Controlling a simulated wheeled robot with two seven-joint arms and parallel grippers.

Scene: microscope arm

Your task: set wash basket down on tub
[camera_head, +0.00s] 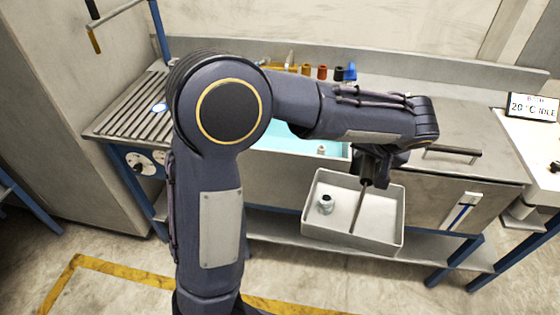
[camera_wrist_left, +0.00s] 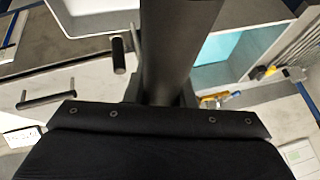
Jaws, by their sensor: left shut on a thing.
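The wash basket (camera_head: 350,241) is a pale grey open box with an upright thin rod, in front of the bench in the head view. A small white and dark piece (camera_head: 326,203) is inside it. My left gripper (camera_head: 369,178) is above the basket, shut on the top of its rod. The basket appears to hang level, clear of the bench top. The tub (camera_head: 300,144), with a light blue inside, is behind and left of the basket, partly hidden by my arm. The tub also shows at the right in the left wrist view (camera_wrist_left: 218,46). My right gripper is out of view.
A ribbed drainboard (camera_head: 130,108) is left of the tub. Several small coloured bottles (camera_head: 322,72) stand behind it. A metal lid or panel with a bar handle (camera_head: 452,153) is to the right. A lower shelf (camera_head: 270,222) runs under the bench.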

